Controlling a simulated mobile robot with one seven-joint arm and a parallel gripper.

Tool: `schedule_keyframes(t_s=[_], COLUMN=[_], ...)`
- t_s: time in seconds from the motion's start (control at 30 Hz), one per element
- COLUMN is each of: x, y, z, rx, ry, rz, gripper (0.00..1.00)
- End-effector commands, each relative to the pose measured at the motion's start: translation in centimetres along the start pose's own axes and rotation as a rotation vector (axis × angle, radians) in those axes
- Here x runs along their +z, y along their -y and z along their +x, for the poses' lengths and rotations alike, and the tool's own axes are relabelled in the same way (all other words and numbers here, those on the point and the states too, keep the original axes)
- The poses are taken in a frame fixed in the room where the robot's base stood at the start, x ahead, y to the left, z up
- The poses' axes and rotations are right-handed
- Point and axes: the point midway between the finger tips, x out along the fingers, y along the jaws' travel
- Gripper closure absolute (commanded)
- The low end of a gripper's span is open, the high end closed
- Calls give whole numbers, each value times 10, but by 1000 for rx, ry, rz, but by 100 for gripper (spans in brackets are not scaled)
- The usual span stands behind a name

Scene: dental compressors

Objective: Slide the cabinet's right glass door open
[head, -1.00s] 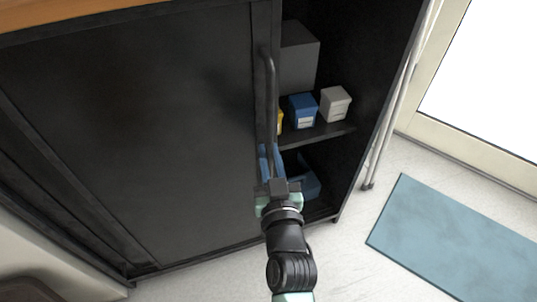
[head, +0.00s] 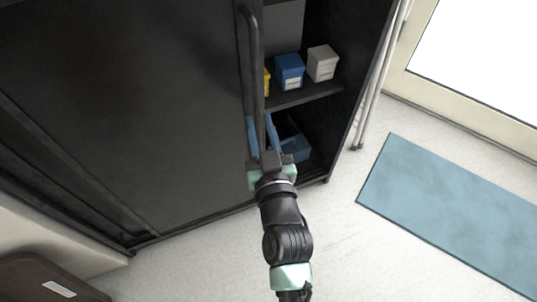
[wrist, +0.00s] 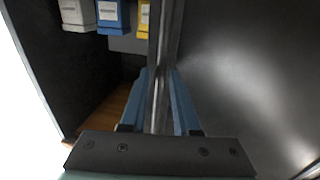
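The dark cabinet (head: 357,75) stands ahead. Its large dark door panel (head: 130,100) covers the left and middle, and the right part is uncovered, showing shelves. A dark vertical bar handle (head: 251,60) runs along the door's right edge. It also shows in the wrist view (wrist: 165,40). My gripper (head: 262,135) is at the lower part of the handle, with one blue finger on each side of it. In the wrist view the fingers (wrist: 160,95) straddle the bar and stand apart, with narrow gaps. Firm contact cannot be made out.
A blue box (head: 289,72), a white box (head: 322,63) and a partly hidden yellow box (head: 266,82) sit on a shelf (head: 300,96). A blue bin (head: 293,143) is below. A blue mat (head: 450,205) lies on the floor at right. Thin light poles stand beside the cabinet.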

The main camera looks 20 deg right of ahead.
Motion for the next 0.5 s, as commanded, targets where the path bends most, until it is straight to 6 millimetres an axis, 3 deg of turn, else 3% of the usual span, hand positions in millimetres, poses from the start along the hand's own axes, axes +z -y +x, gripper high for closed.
schedule_keyframes(t_s=[0.5], x=[-1], y=[0], z=[-86], rx=[-2], ry=[3], rz=[-2], gripper=[70])
